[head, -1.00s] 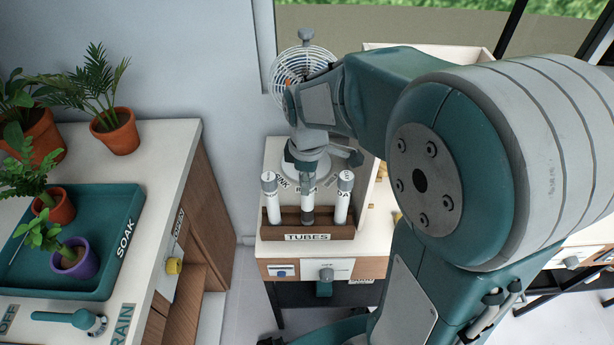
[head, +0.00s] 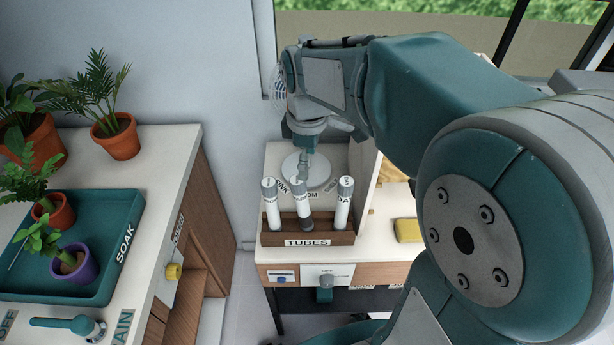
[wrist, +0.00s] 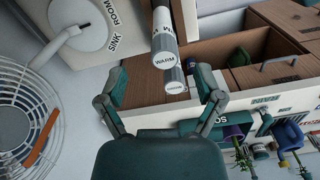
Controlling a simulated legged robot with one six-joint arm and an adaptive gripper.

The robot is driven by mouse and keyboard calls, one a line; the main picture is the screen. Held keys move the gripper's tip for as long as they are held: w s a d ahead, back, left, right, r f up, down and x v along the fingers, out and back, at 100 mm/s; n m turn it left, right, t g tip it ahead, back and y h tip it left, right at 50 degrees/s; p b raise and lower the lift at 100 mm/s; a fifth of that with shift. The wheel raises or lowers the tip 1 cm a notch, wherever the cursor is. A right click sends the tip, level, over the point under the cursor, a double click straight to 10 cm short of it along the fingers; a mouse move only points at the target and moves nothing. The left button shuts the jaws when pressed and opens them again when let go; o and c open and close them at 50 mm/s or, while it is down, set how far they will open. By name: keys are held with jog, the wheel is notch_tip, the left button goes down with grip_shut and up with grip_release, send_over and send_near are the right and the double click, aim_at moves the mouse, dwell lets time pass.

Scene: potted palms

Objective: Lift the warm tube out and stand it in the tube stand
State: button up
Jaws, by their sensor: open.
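Three white tubes with grey caps stand in the wooden tube stand marked TUBES (head: 307,242). The middle tube (head: 302,207) has a dark lower end; a left tube (head: 271,208) and a right tube (head: 343,208) flank it. In the wrist view, the nearer cap reads WARM (wrist: 165,58). A second cap (wrist: 174,92) is just below it, its small lettering hard to read. My gripper (wrist: 162,78) is open, with the caps in view between its spread fingers. It holds nothing. In the head view the gripper is above and behind the tubes, its fingertips unclear.
A white fan (wrist: 25,120) stands at the left in the wrist view. A yellow block (head: 408,230) lies right of the stand. At the left, a teal SOAK tray (head: 130,215) holds potted plants on another counter. A floor gap separates the two counters.

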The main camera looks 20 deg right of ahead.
aim_at(297, 180)
notch_tip(297, 180, up, 4)
jog(key=shift+r, duration=0.15)
dwell(0.3)
jog(key=shift+a, duration=0.1)
jog(key=c, duration=0.6)
jog(key=shift+a+f+n, duration=0.2)
jog(key=shift+n, duration=0.3)
jog(key=c, duration=0.5)
jog(key=shift+w+a+f+n, duration=0.15)
jog(key=shift+a+f+n, duration=0.1)
jog(key=shift+n, duration=0.25)
grip_shut()
jog(key=shift+w+a+f+n, duration=0.2)
jog(key=shift+a+f+n, duration=0.25)
jog(key=shift+n, duration=0.65)
jog(key=shift+f, duration=2.9)
